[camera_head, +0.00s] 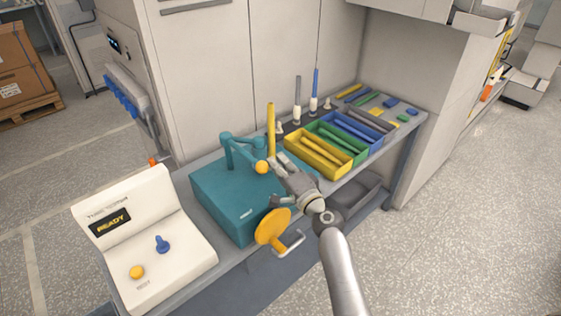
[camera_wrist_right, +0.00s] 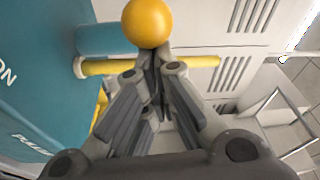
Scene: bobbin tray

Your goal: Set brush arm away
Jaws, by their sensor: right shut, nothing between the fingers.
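The brush arm (camera_head: 240,146) is a teal bent arm on top of a teal machine box (camera_head: 225,200). It ends in a yellow ball knob (camera_head: 262,167), which also shows large at the top of the wrist view (camera_wrist_right: 147,22). My right gripper (camera_head: 279,163) is beside the knob, on its right in the head view. In the wrist view its fingers (camera_wrist_right: 149,55) are closed together just below the knob and hold nothing. Whether the fingertips touch the knob I cannot tell. My left gripper is not in view.
A tall yellow rod (camera_head: 270,128) stands upright behind the knob. A yellow disc (camera_head: 271,229) sits at the box's front. Yellow, green and blue trays (camera_head: 314,171) with rods stand to the right. A white READY console (camera_head: 150,250) stands at left.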

